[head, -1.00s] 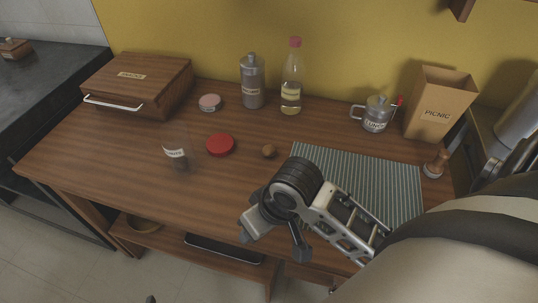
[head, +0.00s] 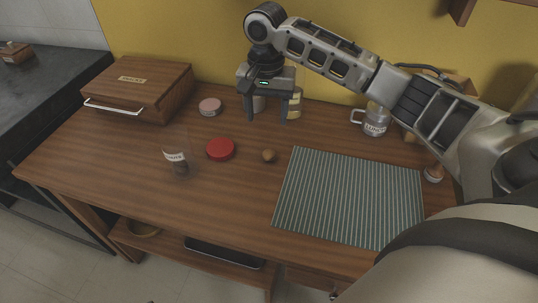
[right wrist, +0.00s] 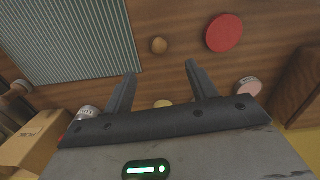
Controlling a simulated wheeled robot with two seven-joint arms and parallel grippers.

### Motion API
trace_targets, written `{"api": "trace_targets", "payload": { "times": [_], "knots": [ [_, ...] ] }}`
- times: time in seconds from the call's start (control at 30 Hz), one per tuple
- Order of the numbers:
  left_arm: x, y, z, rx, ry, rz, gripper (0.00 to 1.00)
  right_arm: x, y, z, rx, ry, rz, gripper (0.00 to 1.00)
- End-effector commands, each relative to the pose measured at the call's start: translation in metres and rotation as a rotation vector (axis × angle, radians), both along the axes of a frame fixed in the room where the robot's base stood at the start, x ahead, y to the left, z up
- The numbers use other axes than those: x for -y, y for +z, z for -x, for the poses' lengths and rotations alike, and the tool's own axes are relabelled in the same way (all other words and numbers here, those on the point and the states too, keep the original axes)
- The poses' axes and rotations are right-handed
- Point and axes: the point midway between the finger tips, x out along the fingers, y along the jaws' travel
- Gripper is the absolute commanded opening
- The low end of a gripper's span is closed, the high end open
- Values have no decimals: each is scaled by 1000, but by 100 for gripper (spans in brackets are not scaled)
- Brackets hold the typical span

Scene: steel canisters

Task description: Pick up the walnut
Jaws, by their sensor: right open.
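The walnut (head: 268,156) is a small round brown thing on the wooden table (head: 120,170), between the red lid and the striped mat. It also shows in the right wrist view (right wrist: 159,45), ahead of the fingertips. My right gripper (head: 269,118) is open and empty, raised over the back of the table, behind the walnut and apart from it. In the right wrist view, the two fingers of the gripper (right wrist: 160,70) are spread with nothing between them. My left gripper is in no view.
A pink-topped tin (head: 210,107), a wooden box (head: 140,85) and a metal mug (head: 376,121) stand farther back.

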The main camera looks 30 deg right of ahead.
Motion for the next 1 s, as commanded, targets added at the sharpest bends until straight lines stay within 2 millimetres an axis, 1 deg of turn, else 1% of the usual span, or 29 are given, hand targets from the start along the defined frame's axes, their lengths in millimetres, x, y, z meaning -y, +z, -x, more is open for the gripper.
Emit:
{"api": "trace_targets", "payload": {
  "times": [0.03, 0.1, 0.2, 0.3, 0.57, 0.73, 0.8, 0.9, 1.0],
  "knots": [
    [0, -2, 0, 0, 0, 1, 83, 1, -14, 1, -4, -1, 1, 57],
    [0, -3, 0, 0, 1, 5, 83, 1, -29, 1, -4, -1, 1, 57],
    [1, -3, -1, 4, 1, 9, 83, 1, -49, 1, -2, 0, 1, 57],
    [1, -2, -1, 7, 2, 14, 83, 0, -64, 0, 0, 1, 0, 57],
    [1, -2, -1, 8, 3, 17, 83, 2, -83, -1, 0, 2, 0, 57],
    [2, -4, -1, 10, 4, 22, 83, 9, -108, -2, 0, 2, 1, 57],
    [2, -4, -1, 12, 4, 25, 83, 8, -118, -2, 1, 3, 1, 57],
    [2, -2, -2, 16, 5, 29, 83, 8, -125, -2, 3, 4, 0, 57],
    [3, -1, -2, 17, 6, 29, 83, 8, -126, -2, 3, 4, 0, 57]
  ]
}}
